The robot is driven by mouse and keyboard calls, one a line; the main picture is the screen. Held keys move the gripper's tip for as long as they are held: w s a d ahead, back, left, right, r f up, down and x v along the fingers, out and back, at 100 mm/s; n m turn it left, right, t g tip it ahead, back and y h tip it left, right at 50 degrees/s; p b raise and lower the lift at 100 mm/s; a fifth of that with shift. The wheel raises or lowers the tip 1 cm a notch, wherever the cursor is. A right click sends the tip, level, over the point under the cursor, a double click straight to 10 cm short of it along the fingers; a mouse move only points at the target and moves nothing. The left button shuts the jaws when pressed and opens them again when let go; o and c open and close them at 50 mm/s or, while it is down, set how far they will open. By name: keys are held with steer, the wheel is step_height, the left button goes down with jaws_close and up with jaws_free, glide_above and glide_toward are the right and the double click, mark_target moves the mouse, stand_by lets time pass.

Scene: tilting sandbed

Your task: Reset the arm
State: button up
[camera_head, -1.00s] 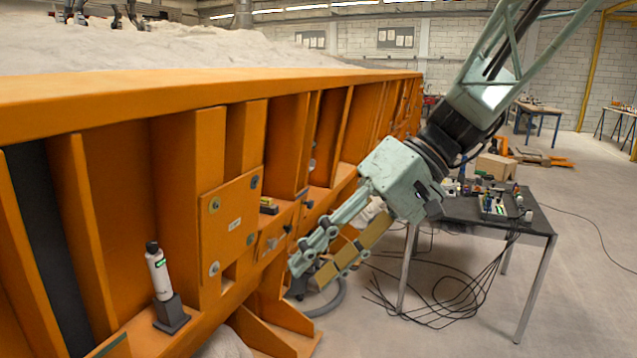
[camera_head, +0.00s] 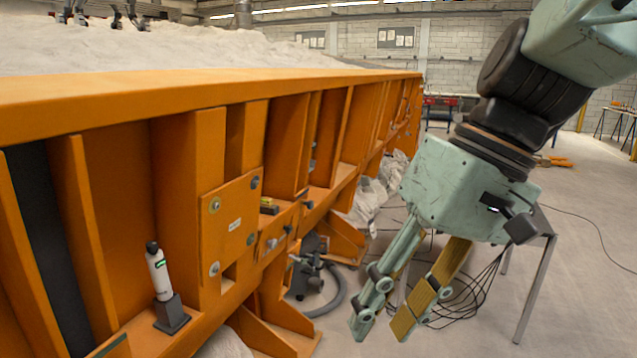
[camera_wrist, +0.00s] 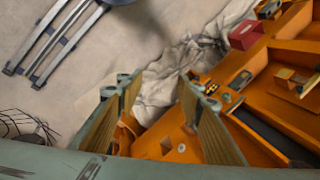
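My gripper (camera_head: 380,328) hangs down at the right of the head view, in front of the dark table and apart from the orange sandbed frame (camera_head: 225,225). Its two fingers are parted with nothing between them. In the wrist view the fingers (camera_wrist: 160,110) are spread, with the grey cloth-like heap and the orange frame below and beyond them.
A white cylinder (camera_head: 159,275) with a dark cap stands in a dark holder on the frame's ledge. A hose and dark device (camera_head: 308,275) lie under the frame. A table (camera_head: 540,225) with cables beneath is partly hidden behind my gripper.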

steer(key=s+d+m+t+h, duration=0.3)
steer(key=s+d+t+h, duration=0.1)
steer(key=s+d, duration=0.6)
steer(key=shift+d+r+h, duration=0.15)
steer(key=shift+d+h, duration=0.15)
steer(key=shift+d, duration=0.75)
